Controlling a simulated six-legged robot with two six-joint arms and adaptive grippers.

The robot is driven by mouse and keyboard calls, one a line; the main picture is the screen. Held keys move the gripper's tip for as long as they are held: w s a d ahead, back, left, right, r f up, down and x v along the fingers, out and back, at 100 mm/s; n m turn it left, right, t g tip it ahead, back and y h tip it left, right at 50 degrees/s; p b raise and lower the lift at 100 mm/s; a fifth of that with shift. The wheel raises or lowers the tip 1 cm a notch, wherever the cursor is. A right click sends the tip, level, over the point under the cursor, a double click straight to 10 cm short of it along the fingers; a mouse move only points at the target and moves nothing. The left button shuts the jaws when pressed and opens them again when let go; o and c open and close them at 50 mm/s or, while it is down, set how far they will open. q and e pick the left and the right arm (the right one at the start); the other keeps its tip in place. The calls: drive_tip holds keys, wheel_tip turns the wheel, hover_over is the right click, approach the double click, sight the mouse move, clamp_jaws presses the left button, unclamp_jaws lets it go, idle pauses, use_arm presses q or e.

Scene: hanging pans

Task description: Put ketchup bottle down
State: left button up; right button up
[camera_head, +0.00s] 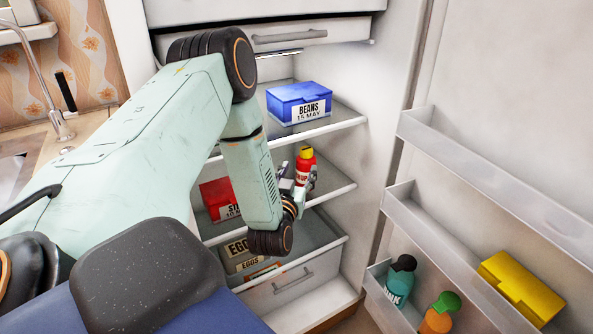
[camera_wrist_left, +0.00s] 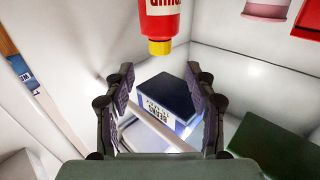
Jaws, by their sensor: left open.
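The ketchup bottle (camera_head: 305,167) is red with a yellow cap and stands upright on the fridge's middle shelf, near its right side. It also shows in the left wrist view (camera_wrist_left: 161,18), upside down there and cut off by the top edge. My left gripper (camera_head: 301,184) is at the bottle in the head view and hides its lower part. In the left wrist view the fingers (camera_wrist_left: 160,75) are spread, with nothing between them, and the bottle is beyond the tips. I cannot tell whether a finger touches it. My right gripper is out of view.
A blue beans box (camera_head: 299,103) sits on the shelf above. A red box (camera_head: 216,197) is left of my wrist on the middle shelf; egg cartons (camera_head: 240,255) are below. The open door (camera_head: 480,180) on the right holds a yellow box (camera_head: 522,286) and bottles (camera_head: 399,283).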

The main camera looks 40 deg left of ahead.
use_arm(q)
drive_tip(key=s+d+f+m+g+h, duration=0.4)
drive_tip(key=s+d+f+g+h, duration=0.4)
drive_tip(key=s+d+f, duration=0.8)
drive_tip(key=s+d+f+g, duration=0.2)
drive_tip(key=s+d+g, duration=0.1)
drive_tip(key=s, duration=0.6)
drive_tip(key=s+d+f+m+g+h, duration=0.1)
drive_tip(key=s+d+g, duration=0.3)
drive_tip(key=s, duration=0.4)
drive_tip(key=shift+s+d+f+m+g, duration=0.3)
drive_tip(key=shift+s+f, duration=0.1)
drive_tip(key=shift+f, duration=0.15)
